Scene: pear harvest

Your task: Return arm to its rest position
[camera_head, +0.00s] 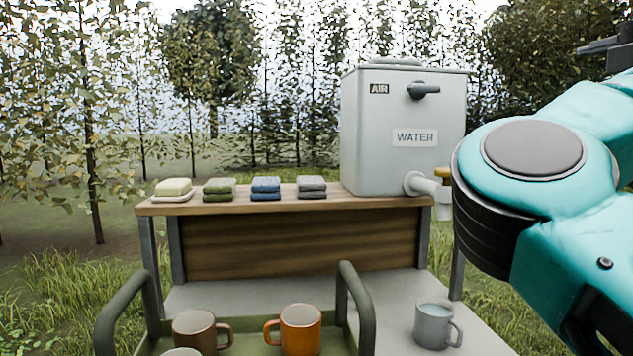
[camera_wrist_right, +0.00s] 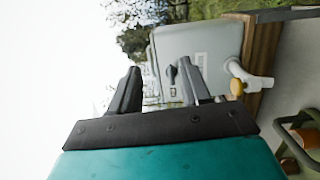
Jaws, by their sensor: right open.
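My right arm (camera_head: 560,190), teal with dark joints, fills the right side of the head view, raised in front of the scene. Dark parts at the upper right edge of that view look like my right gripper (camera_head: 606,46), partly cut off. In the right wrist view, my right gripper (camera_wrist_right: 160,66) has its two dark fingers spread apart with nothing between them. The grey water tank (camera_wrist_right: 205,50) shows beyond the fingers, turned sideways. My left gripper is not in view.
The water tank (camera_head: 375,135) stands on a wooden shelf (camera_head: 330,207), its tap close to my arm in the picture. Soap (camera_head: 174,187) and folded cloths (camera_head: 265,186) lie left of it. Below are a green-handled tray (camera_head: 355,290) with mugs and a grey mug (camera_head: 432,325).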

